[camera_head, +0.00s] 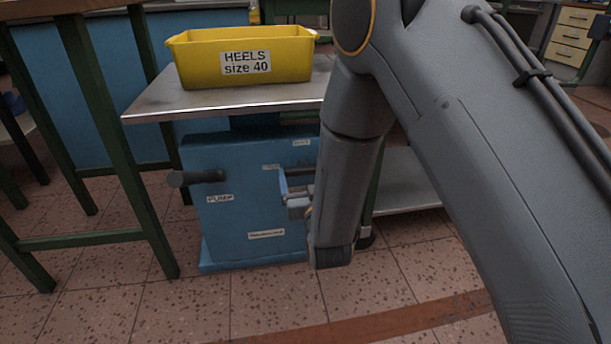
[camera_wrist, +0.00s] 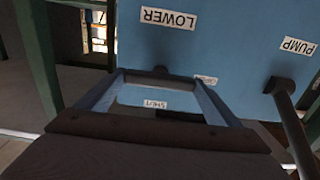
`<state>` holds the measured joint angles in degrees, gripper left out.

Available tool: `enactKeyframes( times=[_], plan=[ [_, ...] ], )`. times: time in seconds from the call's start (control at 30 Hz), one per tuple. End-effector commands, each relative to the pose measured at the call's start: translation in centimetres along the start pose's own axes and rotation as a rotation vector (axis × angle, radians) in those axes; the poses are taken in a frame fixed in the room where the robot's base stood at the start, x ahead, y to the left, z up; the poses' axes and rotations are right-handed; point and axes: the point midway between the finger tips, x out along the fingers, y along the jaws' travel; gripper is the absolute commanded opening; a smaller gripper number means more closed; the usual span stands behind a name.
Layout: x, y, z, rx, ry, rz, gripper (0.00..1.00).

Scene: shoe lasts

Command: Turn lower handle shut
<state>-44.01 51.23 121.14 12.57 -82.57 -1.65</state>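The blue pump box (camera_head: 235,215) stands under the metal table, with a small LOWER label (camera_wrist: 168,18) on its face. The lower handle shows as a dark stub (camera_wrist: 160,72) in the wrist view, and a dark bar lies below it, near the SHUT label (camera_wrist: 155,104). In the head view a dark bar of it (camera_head: 300,171) shows beside my arm. My gripper (camera_head: 288,190) is at the box face. In the wrist view its fingers (camera_wrist: 158,76) are spread apart, with the stub between the tips; I cannot tell whether they touch it. My arm hides the box's right side.
The dark pump handle (camera_head: 196,177) sticks out left of my gripper; it is at the right in the wrist view (camera_wrist: 284,90). A yellow HEELS bin (camera_head: 196,72) is on the metal table (camera_head: 225,100) above. A green frame (camera_head: 108,130) stands left. The floor in front is clear.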

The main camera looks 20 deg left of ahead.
Motion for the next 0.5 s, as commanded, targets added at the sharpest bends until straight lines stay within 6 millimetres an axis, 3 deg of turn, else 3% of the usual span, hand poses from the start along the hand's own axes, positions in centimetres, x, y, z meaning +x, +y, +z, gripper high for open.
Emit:
enactKeyframes(
  times=[0.27, 0.5],
  plan=[
    [-0.07, 0.05, 0.0, 0.042, -0.001, 0.001, 0.64],
    [-0.14, 0.06, -0.07, 0.183, -0.003, 0.002, 0.64]
  ],
)
